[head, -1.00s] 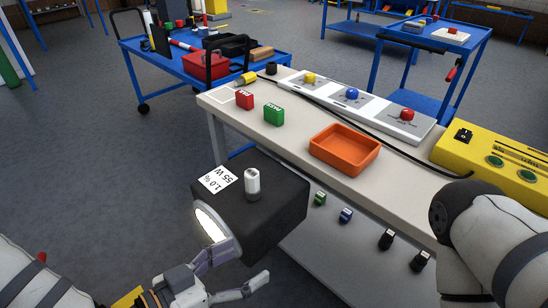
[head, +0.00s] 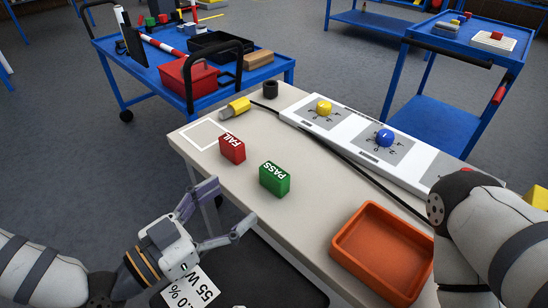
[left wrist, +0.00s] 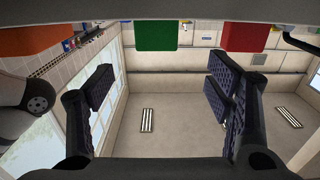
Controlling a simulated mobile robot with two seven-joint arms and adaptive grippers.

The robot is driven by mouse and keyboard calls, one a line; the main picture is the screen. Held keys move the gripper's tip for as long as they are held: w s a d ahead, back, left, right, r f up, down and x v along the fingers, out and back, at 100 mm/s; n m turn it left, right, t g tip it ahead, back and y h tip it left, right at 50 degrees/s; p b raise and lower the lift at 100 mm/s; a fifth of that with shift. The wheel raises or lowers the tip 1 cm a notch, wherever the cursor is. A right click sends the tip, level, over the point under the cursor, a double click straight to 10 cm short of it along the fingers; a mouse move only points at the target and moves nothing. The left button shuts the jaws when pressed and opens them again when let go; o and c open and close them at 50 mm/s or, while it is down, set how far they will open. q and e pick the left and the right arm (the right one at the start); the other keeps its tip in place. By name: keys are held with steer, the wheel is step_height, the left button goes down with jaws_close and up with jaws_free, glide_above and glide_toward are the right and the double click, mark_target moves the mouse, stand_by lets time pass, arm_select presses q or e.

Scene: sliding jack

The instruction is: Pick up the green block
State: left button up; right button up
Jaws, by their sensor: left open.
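The green block (head: 274,179), marked PASS, stands on the pale bench (head: 235,184) near its front edge. It also shows at the top of the left wrist view (left wrist: 156,36), apart from the fingers. My left gripper (head: 226,212) is open and empty, in front of the bench edge, to the left of and nearer than the green block. Its two fingers also show spread apart in the left wrist view (left wrist: 160,90). My right arm comes in at the right edge of the head view; its gripper is out of the picture.
A red block (head: 232,149), marked FAIL, stands left of the green block. An orange tray (head: 346,245) is to the right. Behind are a white panel with knobs (head: 318,121), a cable and a yellow plug (head: 236,107). A dark box with a label (head: 190,288) is below my left gripper.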

mark_target(269, 177)
arm_select(q)
steer(key=x, duration=1.1)
steer(key=shift+d, duration=0.3)
steer(key=c, duration=1.3)
